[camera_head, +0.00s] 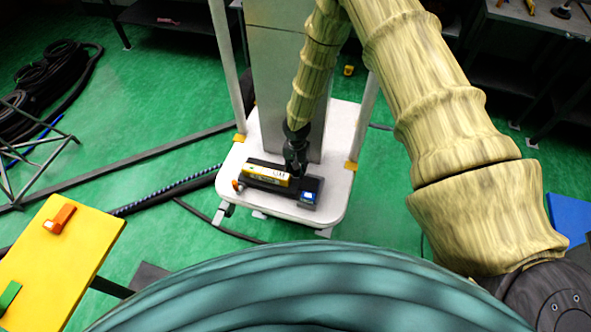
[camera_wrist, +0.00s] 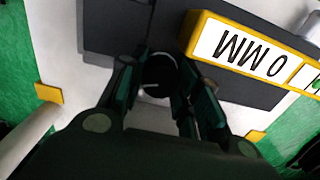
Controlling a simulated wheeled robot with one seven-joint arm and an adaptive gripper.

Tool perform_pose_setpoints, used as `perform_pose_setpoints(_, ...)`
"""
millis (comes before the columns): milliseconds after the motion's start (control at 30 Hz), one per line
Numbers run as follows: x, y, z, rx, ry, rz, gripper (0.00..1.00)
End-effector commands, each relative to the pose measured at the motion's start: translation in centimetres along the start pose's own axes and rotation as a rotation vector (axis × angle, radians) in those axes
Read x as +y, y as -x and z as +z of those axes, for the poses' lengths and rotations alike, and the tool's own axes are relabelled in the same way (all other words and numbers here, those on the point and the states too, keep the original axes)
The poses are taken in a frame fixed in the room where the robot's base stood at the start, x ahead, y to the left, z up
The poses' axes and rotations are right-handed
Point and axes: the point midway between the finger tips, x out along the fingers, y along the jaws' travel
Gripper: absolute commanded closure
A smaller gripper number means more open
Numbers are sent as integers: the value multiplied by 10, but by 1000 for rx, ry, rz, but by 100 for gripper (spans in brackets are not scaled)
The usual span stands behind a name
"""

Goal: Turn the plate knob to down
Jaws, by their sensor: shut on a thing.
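A dark plate (camera_head: 316,187) lies on the white stand and carries a yellow block (camera_head: 266,173) with a white label. The label shows large and upside down in the wrist view (camera_wrist: 237,48). My gripper (camera_head: 295,172) points down at the plate, just right of the label. In the wrist view a round black knob (camera_wrist: 158,76) with a small light mark sits between the two fingers of my gripper (camera_wrist: 160,68), which are shut on it. The fingers hide the knob's sides, and its turned position is hard to tell. The knob is hidden in the head view.
The plate also bears an orange part (camera_head: 238,185) at its left end and a blue part (camera_head: 308,198) at its right. A yellow board (camera_head: 75,255) with orange and green handles stands at lower left. Hoses and a dark beam lie on the green floor.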

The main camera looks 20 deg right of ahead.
Motion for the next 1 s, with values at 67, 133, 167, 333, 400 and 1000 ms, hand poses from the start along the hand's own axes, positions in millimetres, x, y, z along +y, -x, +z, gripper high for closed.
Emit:
perform_pose_setpoints(67, -3, 0, -2, 2, 41, -5, 91)
perform_pose_setpoints(133, -3, 0, -2, 1, 77, -5, 91)
perform_pose_setpoints(167, -3, 0, -2, 1, 90, -5, 91)
perform_pose_setpoints(333, -3, 1, -2, -1, 146, -4, 91)
perform_pose_setpoints(400, -3, 1, -2, -2, 157, -4, 91)
perform_pose_setpoints(1000, -1, 1, -1, -4, 158, -2, 45)
